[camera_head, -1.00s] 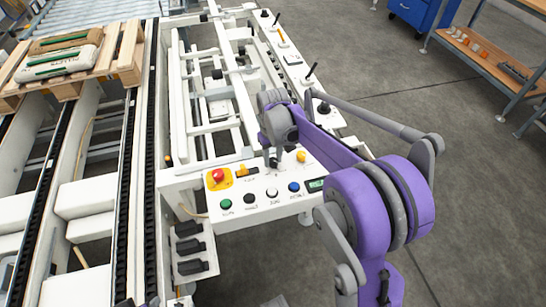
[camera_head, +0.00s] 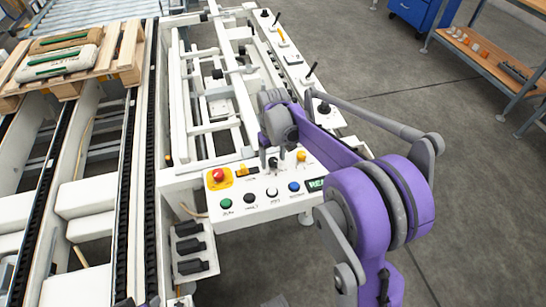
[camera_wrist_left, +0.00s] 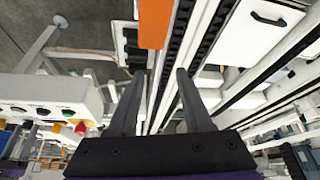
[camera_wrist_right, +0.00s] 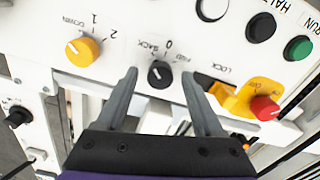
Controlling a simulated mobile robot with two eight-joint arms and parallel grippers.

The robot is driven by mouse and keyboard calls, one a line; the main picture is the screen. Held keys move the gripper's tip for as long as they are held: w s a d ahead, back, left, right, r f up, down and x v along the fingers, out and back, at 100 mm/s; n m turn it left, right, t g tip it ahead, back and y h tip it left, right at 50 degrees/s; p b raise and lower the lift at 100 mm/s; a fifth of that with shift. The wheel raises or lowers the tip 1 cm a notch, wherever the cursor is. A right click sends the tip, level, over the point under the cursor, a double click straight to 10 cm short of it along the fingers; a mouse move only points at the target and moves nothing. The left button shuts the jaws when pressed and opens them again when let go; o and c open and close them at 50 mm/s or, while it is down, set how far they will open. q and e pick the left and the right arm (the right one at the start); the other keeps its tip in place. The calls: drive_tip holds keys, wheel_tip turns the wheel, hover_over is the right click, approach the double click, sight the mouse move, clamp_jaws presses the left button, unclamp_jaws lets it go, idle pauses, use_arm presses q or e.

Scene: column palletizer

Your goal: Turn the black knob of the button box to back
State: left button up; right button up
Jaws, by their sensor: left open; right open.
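The white button box (camera_head: 262,207) stands at the near end of the white frame. Its black knob (camera_wrist_right: 160,74) sits below the labels BACK, 0 and FWD in the right wrist view. A small pale mark on it seems to lean toward BACK, but the exact angle is hard to tell. In the head view the knob (camera_head: 273,163) shows small beneath my right gripper (camera_head: 272,157). My right gripper (camera_wrist_right: 159,73) is open, one finger on each side of the knob with visible gaps. My left gripper (camera_wrist_left: 157,72) is open and empty above the conveyor area.
A yellow knob (camera_wrist_right: 83,50) and a red button (camera_wrist_right: 264,108) flank the black knob. White, black, green and blue (camera_head: 293,187) buttons line the box's near edge, beside a lit display (camera_head: 317,184). A pallet with sacks (camera_head: 60,62) lies at far left.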

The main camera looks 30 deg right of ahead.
sight(273, 161)
drive_tip(key=shift+r, duration=0.1)
wheel_tip(273, 161, up, 11)
drive_tip(key=p, duration=0.1)
drive_tip(key=shift+f, duration=0.2)
idle(0.4)
drive_tip(key=s+a+t+p, duration=0.2)
drive_tip(key=s+a+p, duration=0.2)
drive_tip(key=s, duration=0.6)
drive_tip(key=s+a+r+t+p, duration=0.1)
drive_tip(key=s+a+t+p, duration=0.2)
drive_tip(key=s+a, duration=0.3)
drive_tip(key=s+p, duration=0.1)
drive_tip(key=s, duration=0.4)
drive_tip(key=shift+s+a+r, duration=0.2)
drive_tip(key=shift+s+r, duration=0.05)
